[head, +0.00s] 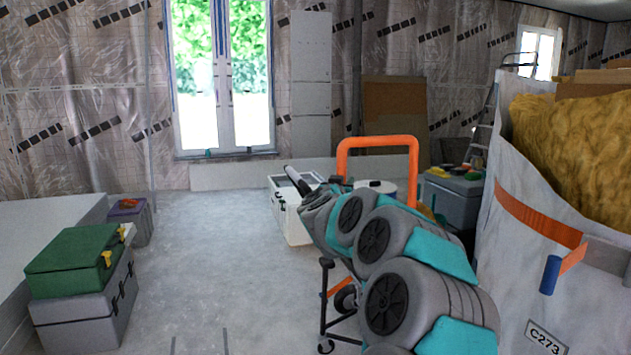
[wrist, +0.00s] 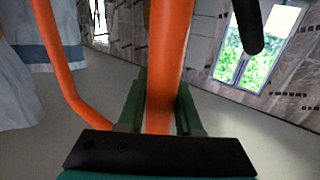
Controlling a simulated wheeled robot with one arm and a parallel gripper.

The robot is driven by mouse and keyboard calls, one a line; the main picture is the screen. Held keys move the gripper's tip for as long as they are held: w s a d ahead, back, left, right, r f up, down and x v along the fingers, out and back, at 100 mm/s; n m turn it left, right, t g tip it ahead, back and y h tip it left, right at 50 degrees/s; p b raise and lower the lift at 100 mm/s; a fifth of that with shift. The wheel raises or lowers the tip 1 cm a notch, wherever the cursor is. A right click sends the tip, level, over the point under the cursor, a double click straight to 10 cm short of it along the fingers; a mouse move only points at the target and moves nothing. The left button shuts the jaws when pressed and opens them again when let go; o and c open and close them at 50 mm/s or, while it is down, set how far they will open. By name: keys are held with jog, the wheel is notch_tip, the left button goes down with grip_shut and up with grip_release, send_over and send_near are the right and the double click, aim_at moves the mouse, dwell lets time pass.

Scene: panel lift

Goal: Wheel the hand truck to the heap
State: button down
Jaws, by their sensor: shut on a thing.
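The hand truck (head: 378,141) shows its orange tubular handle upright behind my arm in the head view. A short orange piece and a dark wheel (head: 345,299) show low beside my arm. In the wrist view, my gripper (wrist: 160,108) has its two green fingers on either side of an orange tube (wrist: 168,55) of the truck and is shut on it. A second orange tube (wrist: 58,60) bends at the left. In the head view, my arm hides the grip and most of the truck. I cannot make out a heap for certain.
A large white bag of yellow insulation (head: 580,155) stands close at the right. A green case on a grey box (head: 85,300) stands at the left. A white box (head: 291,218) and a grey bin (head: 455,200) stand farther back. The middle-left floor (head: 205,260) is clear.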

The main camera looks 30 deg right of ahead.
jog(key=s+d, duration=0.2)
jog(key=d, duration=0.7)
jog(key=shift+s, duration=0.4)
jog(key=shift+r, duration=0.15)
jog(key=c, duration=0.6)
grip_release()
jog(key=shift+d, duration=0.1)
jog(key=shift+a, duration=0.25)
jog(key=v, duration=0.7)
jog(key=shift+s, duration=0.25)
